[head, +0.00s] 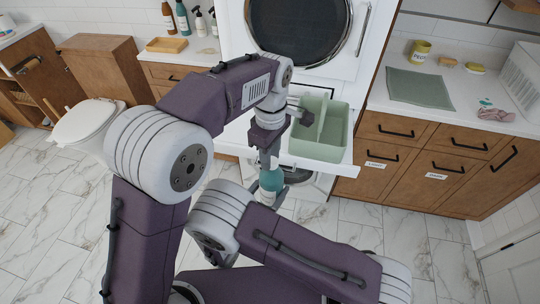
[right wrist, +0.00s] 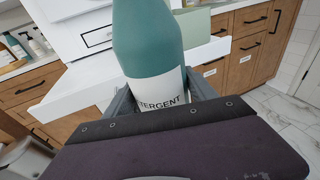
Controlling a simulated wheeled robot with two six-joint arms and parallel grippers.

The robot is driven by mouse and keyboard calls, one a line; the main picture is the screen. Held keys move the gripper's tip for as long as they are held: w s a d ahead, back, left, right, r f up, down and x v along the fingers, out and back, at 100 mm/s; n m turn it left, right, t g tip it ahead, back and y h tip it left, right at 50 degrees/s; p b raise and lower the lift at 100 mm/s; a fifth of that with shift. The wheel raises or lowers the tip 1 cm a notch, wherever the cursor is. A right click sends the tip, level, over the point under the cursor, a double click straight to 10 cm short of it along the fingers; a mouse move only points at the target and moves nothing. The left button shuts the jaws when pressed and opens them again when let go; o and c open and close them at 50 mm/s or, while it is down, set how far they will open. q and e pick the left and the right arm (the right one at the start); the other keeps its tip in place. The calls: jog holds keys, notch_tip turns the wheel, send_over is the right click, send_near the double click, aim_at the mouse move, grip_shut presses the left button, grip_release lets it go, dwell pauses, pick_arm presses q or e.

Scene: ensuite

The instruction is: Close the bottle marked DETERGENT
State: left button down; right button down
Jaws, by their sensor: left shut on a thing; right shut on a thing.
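The teal bottle (head: 271,181) stands upright in front of the white appliance in the head view. In the right wrist view the bottle (right wrist: 150,45) fills the upper middle, with a white label ending in "TERGENT"; its top is out of that frame. My right gripper (right wrist: 162,92) is shut around its labelled lower part, one finger on each side. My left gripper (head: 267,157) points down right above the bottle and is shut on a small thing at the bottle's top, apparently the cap. The fingers hide most of it, and I cannot tell whether it touches the neck.
A green divided caddy (head: 322,148) sits on a white pull-out shelf (head: 340,168) just right of the left gripper. Wooden cabinets (head: 425,165) stand to the right, with a green mat (head: 420,88) on the counter. A toilet (head: 88,122) is at the left.

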pick_arm(q)
jog(key=c, duration=1.1)
grip_release()
jog(key=shift+r, duration=2.3)
jog(key=o, duration=0.6)
jog(key=shift+f, duration=0.1)
